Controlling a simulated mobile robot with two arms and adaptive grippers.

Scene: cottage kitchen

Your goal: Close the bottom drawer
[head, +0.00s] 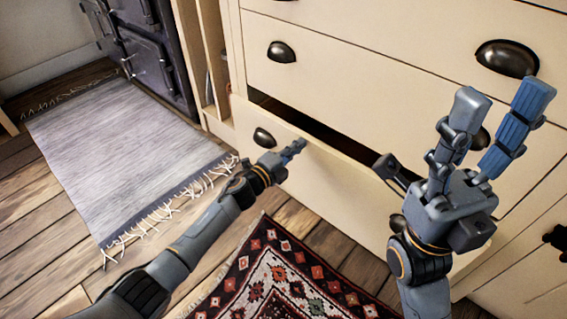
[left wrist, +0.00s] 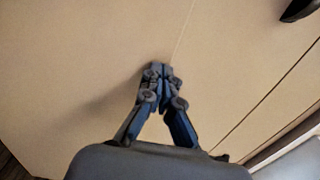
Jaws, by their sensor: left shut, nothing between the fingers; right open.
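The bottom drawer (head: 325,175) is cream-coloured and stands partly open, with a dark gap along its top edge. Its dark cup handle (head: 263,138) shows near its left end, and its right part is hidden behind my right arm. My left gripper (head: 297,147) is shut and empty at the drawer's front, just right of that handle. In the left wrist view my left gripper (left wrist: 160,72) has its fingertips together against or very near a plain cream panel; contact is unclear. My right gripper (head: 500,100) is open and empty, raised in front of the cabinet.
Closed drawers with cup handles (head: 281,52) are above the open one. A patterned red rug (head: 275,285) lies on the wooden floor below. A grey fringed rug (head: 120,150) lies at the left, before a dark stove (head: 148,60).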

